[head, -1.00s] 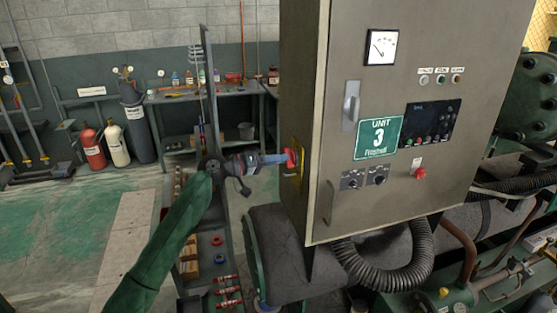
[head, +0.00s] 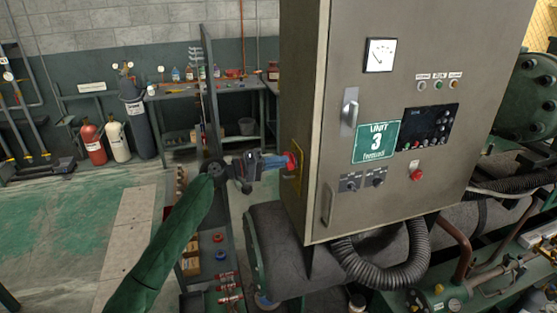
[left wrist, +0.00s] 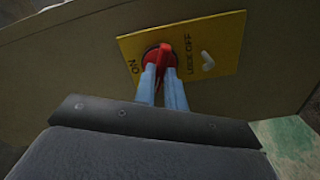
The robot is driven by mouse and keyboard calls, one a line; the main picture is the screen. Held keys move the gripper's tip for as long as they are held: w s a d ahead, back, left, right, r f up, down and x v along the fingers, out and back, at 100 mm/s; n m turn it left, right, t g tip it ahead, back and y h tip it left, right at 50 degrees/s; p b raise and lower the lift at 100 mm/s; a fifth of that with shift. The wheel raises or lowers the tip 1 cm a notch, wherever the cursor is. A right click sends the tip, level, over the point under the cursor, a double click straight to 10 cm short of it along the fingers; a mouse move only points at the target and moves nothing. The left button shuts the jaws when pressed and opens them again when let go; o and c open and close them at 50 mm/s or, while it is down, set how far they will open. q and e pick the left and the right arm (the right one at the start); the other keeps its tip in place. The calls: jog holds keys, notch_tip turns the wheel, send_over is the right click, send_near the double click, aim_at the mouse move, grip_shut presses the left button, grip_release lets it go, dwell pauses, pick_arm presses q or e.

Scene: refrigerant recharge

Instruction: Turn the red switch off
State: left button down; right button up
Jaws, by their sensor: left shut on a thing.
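The red switch (left wrist: 160,56) sits on a yellow plate (left wrist: 222,38) marked ON at its left and LOCK OFF at its right, in the left wrist view. The plate is on the left side face of the grey cabinet (head: 305,60). The switch also shows edge-on in the head view (head: 291,161). My left gripper (head: 282,161) reaches it from the left; its two blue fingers (left wrist: 162,88) are shut on the red handle. The handle's exact angle is partly hidden by the fingers. My right gripper is not in view.
The cabinet front carries a gauge (head: 380,55), a green Unit 3 sign (head: 376,142) and a red button (head: 416,175). A black hose (head: 385,268) runs below. A shelf rack (head: 215,240) stands under my left arm. Green floor (head: 60,225) is open at left.

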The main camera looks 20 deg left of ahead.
pick_arm(q)
jog(key=shift+f+n, duration=0.25)
jog(key=shift+n, duration=0.05)
jog(key=n, duration=0.3)
jog(key=c, duration=1.5)
grip_release()
jog(key=shift+c, duration=0.2)
jog(key=shift+r, duration=0.1)
jog(key=b+v, duration=0.3)
jog(key=v, duration=0.6)
jog(key=shift+r, duration=0.15)
